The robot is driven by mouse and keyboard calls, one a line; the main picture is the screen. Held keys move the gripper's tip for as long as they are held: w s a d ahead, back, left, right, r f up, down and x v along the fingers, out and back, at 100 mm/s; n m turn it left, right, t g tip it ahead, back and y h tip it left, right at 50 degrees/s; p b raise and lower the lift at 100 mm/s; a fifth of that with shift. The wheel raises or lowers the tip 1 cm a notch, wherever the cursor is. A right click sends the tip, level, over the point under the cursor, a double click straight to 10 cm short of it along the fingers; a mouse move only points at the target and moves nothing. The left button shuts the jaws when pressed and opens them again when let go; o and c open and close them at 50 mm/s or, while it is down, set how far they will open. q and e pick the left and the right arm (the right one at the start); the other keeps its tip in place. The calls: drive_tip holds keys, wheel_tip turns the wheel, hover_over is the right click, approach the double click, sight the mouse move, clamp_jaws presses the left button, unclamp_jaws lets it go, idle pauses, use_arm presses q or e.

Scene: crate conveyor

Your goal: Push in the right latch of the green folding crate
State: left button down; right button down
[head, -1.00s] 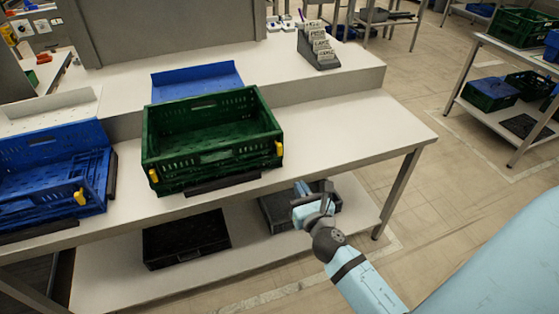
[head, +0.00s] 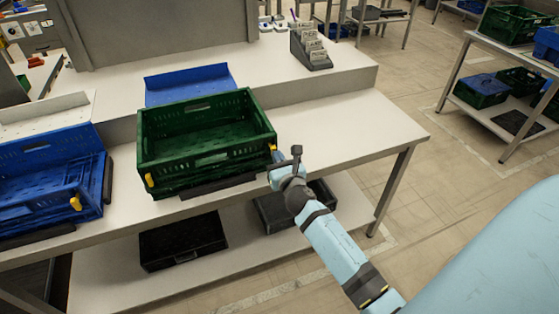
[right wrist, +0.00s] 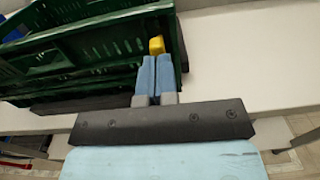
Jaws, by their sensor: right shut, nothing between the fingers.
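The green folding crate (head: 207,176) stands open on the white table in the head view, with a yellow latch at each front corner. Its right latch (head: 273,147) shows just above my right gripper (head: 275,158). Its left latch (head: 149,180) is clear of me. In the right wrist view my right gripper (right wrist: 154,66) is shut, its two blue fingers side by side and empty. The fingertips are just below the yellow right latch (right wrist: 156,45), at the crate's corner; whether they touch it I cannot tell. My left gripper is not in view.
A blue crate (head: 35,160) with a yellow latch stands left of the green one. A blue panel (head: 190,84) lies behind it. A black bin (head: 184,243) sits on the lower shelf. The table (head: 365,135) is clear to the right.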

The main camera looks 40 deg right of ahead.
drive_tip(key=shift+x, duration=1.25)
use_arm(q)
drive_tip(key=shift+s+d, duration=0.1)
use_arm(e)
drive_tip(key=shift+w+r, duration=0.1)
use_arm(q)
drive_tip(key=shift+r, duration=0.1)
